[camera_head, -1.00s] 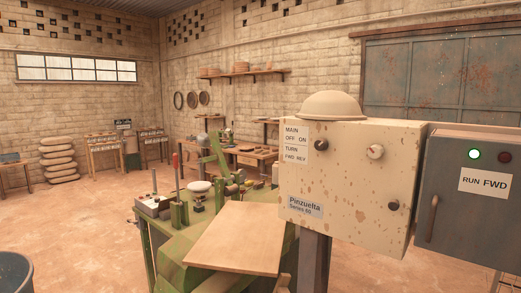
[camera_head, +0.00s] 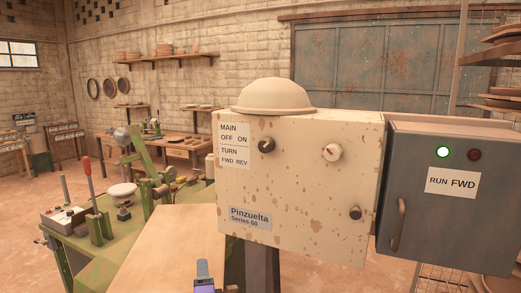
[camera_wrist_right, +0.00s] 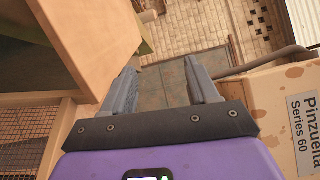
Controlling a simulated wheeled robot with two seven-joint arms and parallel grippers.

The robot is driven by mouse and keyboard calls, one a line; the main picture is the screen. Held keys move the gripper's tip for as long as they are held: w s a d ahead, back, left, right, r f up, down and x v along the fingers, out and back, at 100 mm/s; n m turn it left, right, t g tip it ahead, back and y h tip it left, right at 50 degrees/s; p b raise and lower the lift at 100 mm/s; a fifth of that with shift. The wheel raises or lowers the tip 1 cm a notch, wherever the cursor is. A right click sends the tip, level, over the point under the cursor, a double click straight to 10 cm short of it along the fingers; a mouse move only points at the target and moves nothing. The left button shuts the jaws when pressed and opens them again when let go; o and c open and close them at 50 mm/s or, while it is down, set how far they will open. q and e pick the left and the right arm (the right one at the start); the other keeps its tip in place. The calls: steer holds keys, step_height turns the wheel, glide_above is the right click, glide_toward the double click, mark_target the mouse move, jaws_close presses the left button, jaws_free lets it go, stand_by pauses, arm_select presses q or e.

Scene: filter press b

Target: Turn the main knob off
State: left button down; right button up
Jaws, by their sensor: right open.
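The cream control box (camera_head: 300,190) has a dark round knob (camera_head: 266,146) at its upper left, beside a label reading MAIN OFF ON, TURN FWD REV. A pale knob (camera_head: 333,152) with a red mark sits to its right, and a small dark knob (camera_head: 355,212) is lower right. I cannot tell from the label which knob is the main one. My right gripper (camera_head: 205,278) is low in front of the box, below and left of the knobs, touching none. In the right wrist view, its fingers (camera_wrist_right: 160,70) are apart and empty. My left gripper is out of view.
A tan dome (camera_head: 274,96) rests on the cream box. A wooden board (camera_head: 160,250) and green bench (camera_head: 80,240) stand left.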

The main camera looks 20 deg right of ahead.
steer(key=s+d+r+m+t+h, duration=0.1)
steer(key=s+r+m+h, duration=0.1)
steer(key=r+m, duration=0.35)
steer(key=s+d+r+m+h, duration=0.1)
steer(key=s+r+m+h, duration=0.15)
steer(key=r, duration=0.55)
steer(key=s+d+r+m+t+h, duration=0.1)
steer(key=r+m+h, duration=0.2)
steer(key=r, duration=0.4)
steer(key=m+g+h, duration=0.5)
steer(key=m+h, duration=0.2)
steer(key=m, duration=0.6)
glide_toward(264, 150)
steer(key=r, duration=0.1)
steer(key=shift+m+g, duration=0.3)
steer(key=shift+m, duration=0.1)
steer(key=p+x, duration=0.2)
steer(key=x, duration=0.5)
steer(key=shift+w+d, duration=0.3)
steer(key=shift+w+d+y, duration=0.25)
steer(key=shift+y, duration=0.1)
steer(key=shift+c, duration=0.4)
steer(key=c, duration=0.9)
